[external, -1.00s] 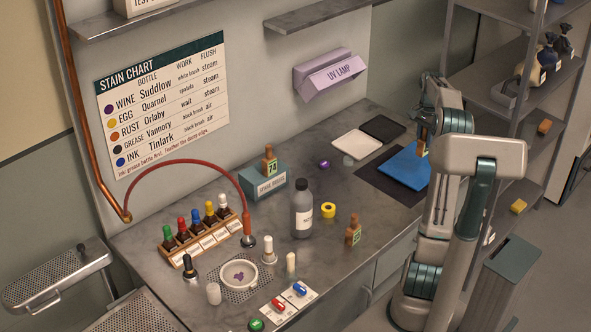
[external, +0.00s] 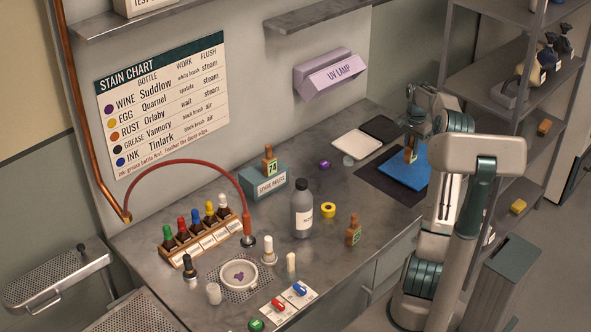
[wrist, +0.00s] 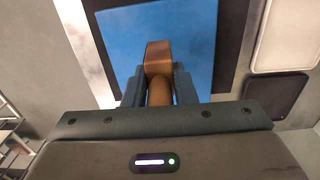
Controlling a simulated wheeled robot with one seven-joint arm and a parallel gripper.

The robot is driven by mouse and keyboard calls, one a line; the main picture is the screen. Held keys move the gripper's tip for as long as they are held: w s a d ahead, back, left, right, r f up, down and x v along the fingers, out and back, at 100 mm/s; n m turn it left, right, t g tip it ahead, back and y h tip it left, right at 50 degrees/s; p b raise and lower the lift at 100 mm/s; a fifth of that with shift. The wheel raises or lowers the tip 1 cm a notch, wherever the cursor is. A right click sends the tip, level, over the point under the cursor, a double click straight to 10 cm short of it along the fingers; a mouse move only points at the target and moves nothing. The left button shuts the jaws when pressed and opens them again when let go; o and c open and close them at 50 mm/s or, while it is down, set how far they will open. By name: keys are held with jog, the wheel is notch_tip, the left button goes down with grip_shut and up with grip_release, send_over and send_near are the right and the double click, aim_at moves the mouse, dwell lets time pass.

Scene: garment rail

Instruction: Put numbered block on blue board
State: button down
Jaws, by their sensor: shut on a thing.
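The blue board (external: 396,174) lies on a dark mat at the right end of the bench. My gripper (external: 411,147) is over the board and shut on a brown numbered block (external: 410,156) with a green label. In the wrist view the block (wrist: 159,58) sits between the fingers, with the blue board (wrist: 112,45) behind it. I cannot tell whether the block touches the board. A similar block (external: 270,165) labelled 74 stands on the spare mitts box, and another (external: 353,231) stands near the bench's front edge.
A white tray (external: 350,146) and a black tray (external: 383,129) lie behind the board. A grey bottle (external: 302,210), a yellow tape roll (external: 328,210) and a purple item (external: 324,165) stand to the left. A clear glass (external: 348,161) is beside the mat.

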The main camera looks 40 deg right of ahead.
aim_at(410, 155)
jog(key=shift+f, duration=2.05)
jog(key=shift+w+f, duration=0.1)
jog(key=shift+f, duration=0.15)
jog(key=c, duration=1.2)
grip_release()
jog(key=shift+r, duration=0.1)
notch_tip(410, 155, up, 12)
jog(key=shift+a+r, duration=0.1)
jog(key=shift+r, duration=0.1)
